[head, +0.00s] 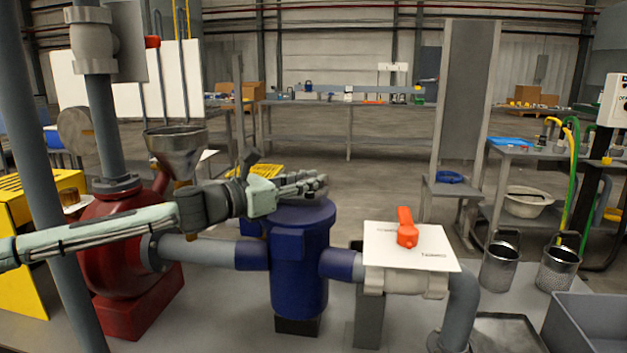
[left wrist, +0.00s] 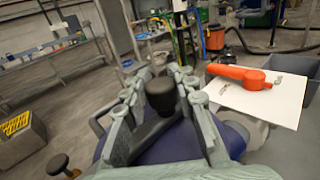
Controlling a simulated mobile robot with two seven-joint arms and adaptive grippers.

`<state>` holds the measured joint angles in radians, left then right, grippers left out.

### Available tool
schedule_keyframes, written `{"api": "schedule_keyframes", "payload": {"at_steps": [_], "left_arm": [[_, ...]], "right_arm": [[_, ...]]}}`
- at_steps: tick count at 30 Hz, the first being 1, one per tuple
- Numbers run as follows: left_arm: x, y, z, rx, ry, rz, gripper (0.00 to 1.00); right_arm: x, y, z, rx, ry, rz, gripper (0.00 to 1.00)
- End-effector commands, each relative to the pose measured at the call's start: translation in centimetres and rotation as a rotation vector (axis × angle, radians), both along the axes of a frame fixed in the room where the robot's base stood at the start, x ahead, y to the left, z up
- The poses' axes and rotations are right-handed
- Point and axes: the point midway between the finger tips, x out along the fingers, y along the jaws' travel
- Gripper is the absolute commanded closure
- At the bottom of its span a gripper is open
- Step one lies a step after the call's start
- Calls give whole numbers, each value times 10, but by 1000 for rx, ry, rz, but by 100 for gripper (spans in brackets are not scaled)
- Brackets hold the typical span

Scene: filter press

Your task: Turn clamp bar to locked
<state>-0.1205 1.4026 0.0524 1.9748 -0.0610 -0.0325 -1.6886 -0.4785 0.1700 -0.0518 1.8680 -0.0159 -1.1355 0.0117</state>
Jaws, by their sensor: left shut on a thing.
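The blue filter vessel (head: 300,262) stands mid-picture in the head view, with a flat lid on top. My left gripper (head: 312,184) lies just over this lid, its fingers pointing right. In the left wrist view, a dark clamp bar (left wrist: 152,134) with a black knob (left wrist: 162,94) at its end lies between the fingers of my left gripper (left wrist: 166,80). The gripper is shut on the bar near the knob. In the head view the gripper hides most of the bar, so its exact angle cannot be told. My right gripper is not in view.
Right of the vessel, a white plate (head: 410,258) carries an orange handle (head: 407,228). A red pump (head: 125,250) and a funnel (head: 175,150) stand to the left. Mesh baskets (head: 499,268) and a grey bin (head: 590,322) are at right.

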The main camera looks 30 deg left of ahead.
Motion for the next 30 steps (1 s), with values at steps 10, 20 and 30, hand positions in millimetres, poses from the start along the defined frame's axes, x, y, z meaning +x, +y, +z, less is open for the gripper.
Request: {"api": "schedule_keyframes", "payload": {"at_steps": [10, 20, 30], "left_arm": [[-1, 0, -1, 0, 0, -48, 100], [-2, -1, -1, 0, 1, -49, 70], [-1, 0, 0, 0, -1, -45, 51]], "right_arm": [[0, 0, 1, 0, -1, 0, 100], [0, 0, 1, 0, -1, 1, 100], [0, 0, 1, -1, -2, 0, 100]]}}
